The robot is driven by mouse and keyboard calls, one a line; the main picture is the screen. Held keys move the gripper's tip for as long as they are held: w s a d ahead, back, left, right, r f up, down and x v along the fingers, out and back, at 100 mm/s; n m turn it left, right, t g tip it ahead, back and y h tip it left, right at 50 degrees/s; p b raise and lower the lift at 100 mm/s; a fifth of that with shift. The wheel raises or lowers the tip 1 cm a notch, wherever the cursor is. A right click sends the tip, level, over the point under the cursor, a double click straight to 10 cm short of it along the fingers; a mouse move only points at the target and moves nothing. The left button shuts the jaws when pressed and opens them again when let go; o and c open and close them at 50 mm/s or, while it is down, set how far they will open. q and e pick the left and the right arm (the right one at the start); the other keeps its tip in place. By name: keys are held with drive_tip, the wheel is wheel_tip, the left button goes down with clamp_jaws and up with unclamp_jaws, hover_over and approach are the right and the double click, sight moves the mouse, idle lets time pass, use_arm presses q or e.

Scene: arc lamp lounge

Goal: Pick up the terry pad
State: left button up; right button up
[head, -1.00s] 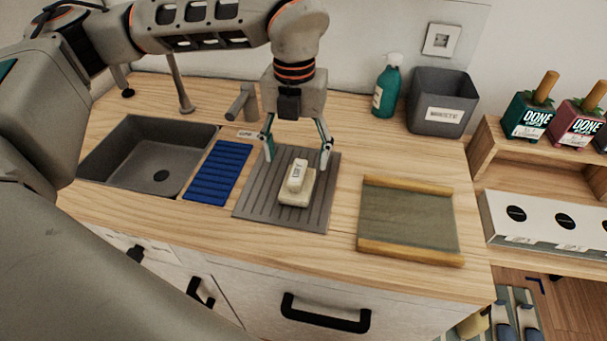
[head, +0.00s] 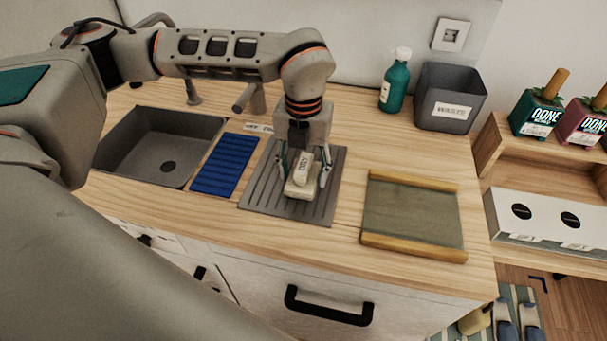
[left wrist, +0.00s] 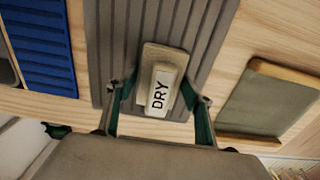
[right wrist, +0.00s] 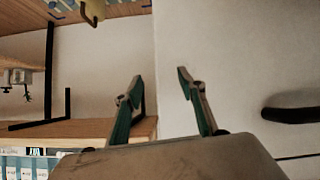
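The terry pad (head: 296,193) is a cream block with a raised white grip marked DRY. It lies on the grey ribbed mat (head: 275,207) on the counter. My left gripper (head: 305,172) is low over the mat, with one finger on each side of the pad. In the left wrist view the pad (left wrist: 166,54) lies between the two fingertips (left wrist: 159,84); they look apart from its grip, though contact with the pad's lower edges is unclear. My right gripper (right wrist: 160,76) is open and empty, away from the counter.
A sink (head: 120,150) and a blue ribbed mat (head: 226,165) are left of the grey mat. A green cloth tray with wooden bars (head: 412,213) is to the right. A teal bottle (head: 394,84) and a grey bin (head: 476,90) stand behind.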

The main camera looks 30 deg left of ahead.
sight(303, 165)
use_arm(q)
drive_tip(key=c, duration=0.5)
drive_tip(key=shift+c, duration=0.2)
wheel_tip(303, 165, up, 20)
idle(0.4)
drive_tip(key=shift+s, duration=0.1)
